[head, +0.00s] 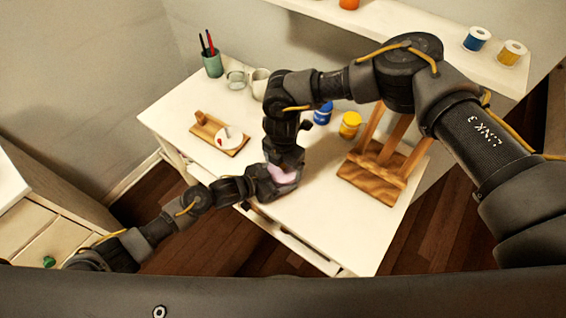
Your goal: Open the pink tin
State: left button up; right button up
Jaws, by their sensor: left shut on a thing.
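The pink tin (284,176) is near the middle of the white table, mostly hidden between my two grippers. Only a pale pink patch of it shows. My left gripper (272,182) comes in from the left, low by the table's front edge, and is shut on the tin. My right gripper (287,166) reaches down onto the tin from above. Its fingers are too hidden to tell whether they are open or shut. I cannot tell whether the lid is on the tin.
A wooden easel (375,178) stands right on the table (325,230). Blue (323,113) and yellow (350,124) paint jars stand behind. A wooden board (206,130) with a white round piece, a pen cup (212,64) and mugs (260,82) are left. The front right tabletop is clear.

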aim_at(283, 165)
jog(key=c, duration=0.7)
jog(key=shift+c, duration=0.2)
jog(key=shift+r, duration=0.25)
jog(key=shift+r, duration=0.9)
jog(key=shift+r, duration=2.05)
pick_arm(q)
jog(key=o, duration=1.5)
jog(key=shift+c, duration=0.2)
jog(key=b+v, duration=0.1)
jog(key=v, duration=1.1)
jog(key=shift+r, duration=0.1)
pick_arm(e)
jog(key=shift+f, duration=0.8)
